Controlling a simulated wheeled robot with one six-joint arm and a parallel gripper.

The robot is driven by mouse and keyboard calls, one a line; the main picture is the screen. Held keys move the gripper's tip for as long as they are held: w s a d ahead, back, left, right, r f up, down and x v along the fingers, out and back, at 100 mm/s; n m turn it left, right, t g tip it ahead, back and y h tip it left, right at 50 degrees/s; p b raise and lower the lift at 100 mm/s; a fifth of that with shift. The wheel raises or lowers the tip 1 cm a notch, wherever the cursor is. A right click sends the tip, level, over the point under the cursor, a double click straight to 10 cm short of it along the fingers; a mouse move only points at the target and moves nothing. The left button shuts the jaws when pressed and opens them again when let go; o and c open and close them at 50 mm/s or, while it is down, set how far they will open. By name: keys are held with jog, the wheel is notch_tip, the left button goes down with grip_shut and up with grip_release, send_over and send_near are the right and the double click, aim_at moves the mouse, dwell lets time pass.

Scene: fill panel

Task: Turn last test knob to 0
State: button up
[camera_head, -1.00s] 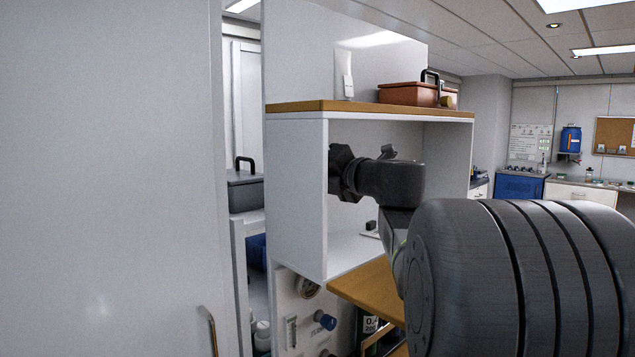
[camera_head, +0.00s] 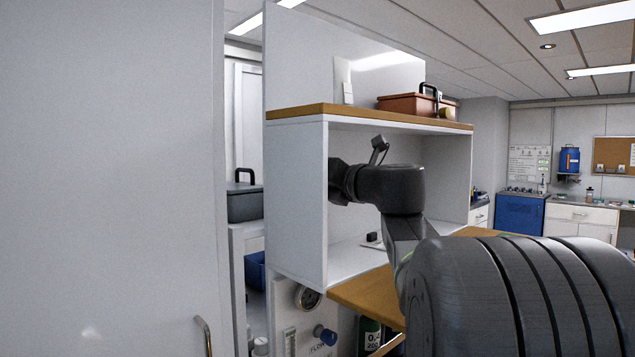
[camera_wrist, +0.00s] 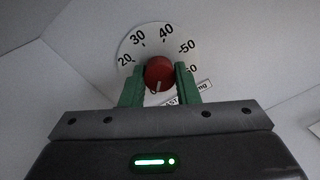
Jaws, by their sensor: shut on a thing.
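In the wrist view, a red knob (camera_wrist: 158,73) sits at the centre of a white round dial (camera_wrist: 150,44). The readable dial marks are 20, 30, 40 and 50, with another mark partly hidden at the right. My gripper (camera_wrist: 159,80) has its green fingers on both sides of the knob and is shut on it. A pale pointer line shows on the lower part of the knob. A label below right of the dial is partly covered by a finger. In the head view my arm reaches into the white shelf, and the knob and fingertips are hidden there.
The white shelf cabinet (camera_head: 296,195) surrounds my wrist on its left side and above. A brown box (camera_head: 405,104) stands on its top board. Below are a wooden ledge (camera_head: 365,297), a gauge (camera_head: 307,298) and a blue knob (camera_head: 327,336). A large white panel (camera_head: 110,180) fills the left.

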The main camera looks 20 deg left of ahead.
jog(key=o, duration=1)
jog(key=shift+c, duration=0.2)
jog(key=b+v, duration=0.1)
jog(key=v, duration=1.2)
jog(key=shift+s+d, duration=0.2)
jog(key=shift+d, duration=0.15)
jog(key=p+x, duration=0.1)
jog(key=x, duration=1.3)
jog(key=shift+d, duration=0.15)
